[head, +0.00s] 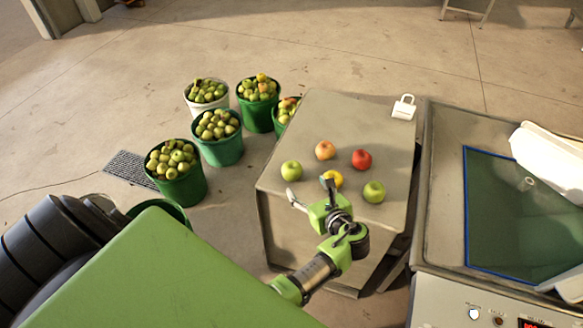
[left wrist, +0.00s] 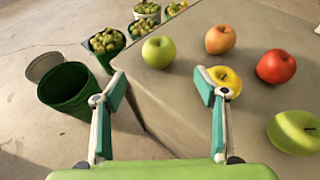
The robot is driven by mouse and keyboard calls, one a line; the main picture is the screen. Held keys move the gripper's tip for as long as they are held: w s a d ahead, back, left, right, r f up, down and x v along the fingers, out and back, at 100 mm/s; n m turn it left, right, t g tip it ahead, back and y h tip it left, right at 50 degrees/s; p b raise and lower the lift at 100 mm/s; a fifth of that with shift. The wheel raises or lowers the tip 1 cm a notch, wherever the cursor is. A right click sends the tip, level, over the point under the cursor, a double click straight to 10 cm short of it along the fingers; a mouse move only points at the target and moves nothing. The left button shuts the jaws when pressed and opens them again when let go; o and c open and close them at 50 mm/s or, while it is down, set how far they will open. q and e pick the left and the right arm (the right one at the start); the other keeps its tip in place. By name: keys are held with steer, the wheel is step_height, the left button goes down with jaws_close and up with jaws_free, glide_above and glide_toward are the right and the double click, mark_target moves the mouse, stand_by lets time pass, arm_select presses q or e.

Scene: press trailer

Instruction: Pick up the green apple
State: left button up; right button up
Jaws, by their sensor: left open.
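Two green apples lie on a grey table (head: 290,128). One green apple (head: 291,170) is near its left edge; it also shows in the left wrist view (left wrist: 158,52), ahead of and between my fingers. The other green apple (head: 374,191) is near the front right; it shows at the right edge of the wrist view (left wrist: 295,133). My left gripper (head: 308,189) is open and empty, over the table's front left edge. Its right fingertip overlaps the yellow apple (left wrist: 226,82) in the wrist view; I cannot tell if they touch. My right gripper is not in view.
An orange-pink apple (head: 325,150) and a red apple (head: 361,159) lie farther back. A white padlock-shaped object (head: 403,107) is at the back right corner. Buckets of apples (head: 177,182) stand left of the table. A machine with a basin (head: 450,190) stands to the right.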

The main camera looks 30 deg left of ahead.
mark_target(294, 172)
arm_select(q)
steer(key=shift+m, duration=0.3)
steer(key=b+x, duration=0.3)
steer(key=x, duration=0.1)
steer(key=b+x, duration=0.2)
steer(key=x, duration=0.1)
steer(key=shift+w+a+r+b, duration=0.1)
steer(key=shift+w+r+b, duration=0.2)
steer(key=shift+w+b, duration=0.05)
steer(key=shift+w+a, duration=0.2)
steer(key=shift+a, duration=0.15)
steer(key=shift+a+f+b, duration=0.15)
steer(key=shift+b, duration=0.3)
steer(key=b+x, duration=0.4)
steer(key=shift+s+f, duration=0.25)
steer(key=shift+f, duration=0.05)
steer(key=shift+w+a, duration=0.15)
steer(key=shift+a, duration=0.05)
steer(key=shift+w+a+b, duration=0.1)
steer(key=shift+a+b, duration=0.05)
steer(key=shift+b, duration=0.15)
steer(key=shift+r, duration=0.1)
